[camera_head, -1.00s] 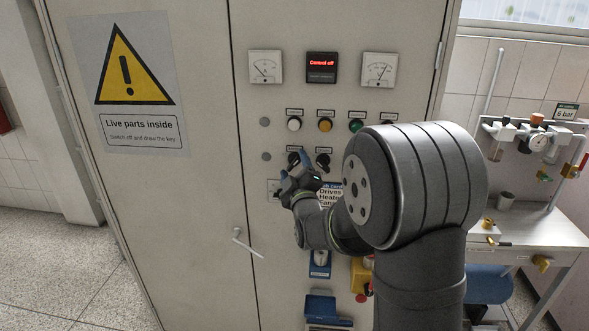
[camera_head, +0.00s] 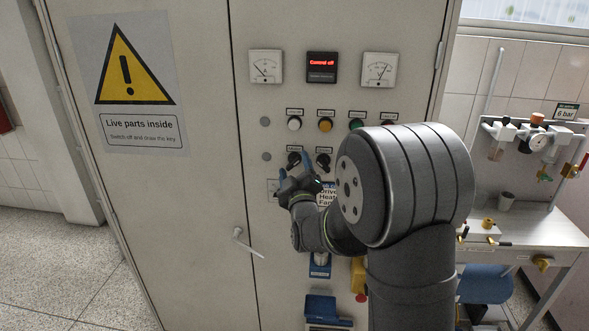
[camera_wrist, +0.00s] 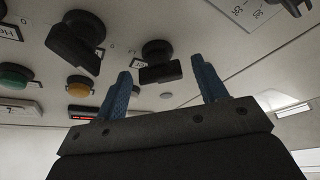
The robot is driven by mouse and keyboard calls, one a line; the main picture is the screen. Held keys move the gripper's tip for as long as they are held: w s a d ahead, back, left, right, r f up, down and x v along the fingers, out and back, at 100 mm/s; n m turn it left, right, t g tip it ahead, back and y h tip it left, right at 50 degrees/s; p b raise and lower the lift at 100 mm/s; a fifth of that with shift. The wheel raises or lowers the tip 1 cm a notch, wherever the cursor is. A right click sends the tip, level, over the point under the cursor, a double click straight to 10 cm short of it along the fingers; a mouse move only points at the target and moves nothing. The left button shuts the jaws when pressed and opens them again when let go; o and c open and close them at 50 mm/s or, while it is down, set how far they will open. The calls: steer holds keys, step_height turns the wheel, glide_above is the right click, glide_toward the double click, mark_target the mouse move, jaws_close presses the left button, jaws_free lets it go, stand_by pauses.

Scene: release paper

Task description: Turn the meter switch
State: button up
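Two black rotary switches with small labels sit on the cabinet front in the head view, a left one (camera_head: 294,158) and a right one (camera_head: 323,161). The labels are too small to read, so I cannot tell which is the meter switch. My gripper (camera_head: 294,165) is just at the left switch, its blue fingers apart. In the wrist view, which is upside down, that left switch (camera_wrist: 158,64) appears between the open fingertips (camera_wrist: 162,66). No contact is visible. The right switch (camera_wrist: 77,40) lies outside the fingers.
White (camera_head: 294,124), yellow (camera_head: 325,125) and green (camera_head: 356,125) lamps sit above the switches. Two meters (camera_head: 265,66) (camera_head: 379,69) flank a red-lit display (camera_head: 321,66). A door handle (camera_head: 245,243) juts out at lower left. My arm hides the panel's right part.

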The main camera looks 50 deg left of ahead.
steer(key=v, duration=1.7)
steer(key=shift+d, duration=0.2)
steer(key=shift+a, duration=0.1)
steer(key=x, duration=1.7)
steer(key=shift+a, duration=0.1)
